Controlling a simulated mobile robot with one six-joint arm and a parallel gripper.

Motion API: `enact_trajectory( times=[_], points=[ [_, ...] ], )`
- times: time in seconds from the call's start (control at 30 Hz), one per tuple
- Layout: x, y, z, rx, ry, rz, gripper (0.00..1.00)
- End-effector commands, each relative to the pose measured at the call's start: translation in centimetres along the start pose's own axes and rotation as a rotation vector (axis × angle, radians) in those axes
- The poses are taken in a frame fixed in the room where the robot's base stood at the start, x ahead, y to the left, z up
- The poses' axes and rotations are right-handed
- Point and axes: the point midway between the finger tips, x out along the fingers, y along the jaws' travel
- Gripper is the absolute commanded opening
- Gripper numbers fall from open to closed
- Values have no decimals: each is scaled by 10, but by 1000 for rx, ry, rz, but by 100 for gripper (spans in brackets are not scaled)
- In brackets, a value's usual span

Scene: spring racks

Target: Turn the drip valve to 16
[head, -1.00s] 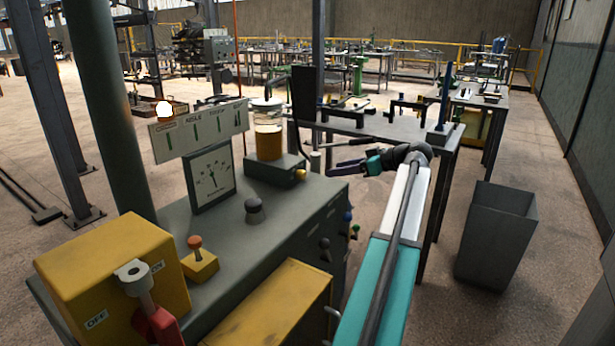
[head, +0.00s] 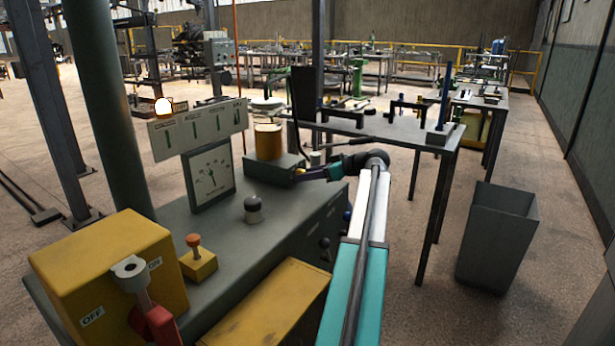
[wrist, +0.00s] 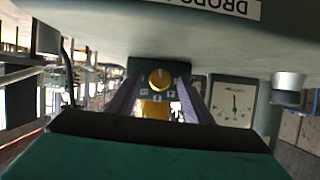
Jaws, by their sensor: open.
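In the head view my gripper (head: 305,174) is at the front of the block (head: 268,169) under the amber reservoir (head: 268,142), and hides the knob.
A gauge (head: 210,178) and a labelled plate (head: 196,127) stand on the grey-green cabinet. A dark knob (head: 253,209), an orange-topped button (head: 194,242) and a yellow OFF/ON switch box (head: 100,262) are nearer. A workbench (head: 390,133) stands behind my arm; a bin (head: 497,238) is at right.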

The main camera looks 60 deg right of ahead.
Motion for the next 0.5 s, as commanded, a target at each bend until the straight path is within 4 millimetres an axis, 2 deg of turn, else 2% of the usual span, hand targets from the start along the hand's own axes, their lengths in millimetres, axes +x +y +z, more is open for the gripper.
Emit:
enact_trajectory(
  times=[0.13, 0.43, 0.5],
  points=[
    [7, 0, 0, 0, 0, 0, 46],
    [8, 0, 0, 0, 0, 0, 46],
    [8, 0, 0, 0, 0, 0, 34]
  ],
)
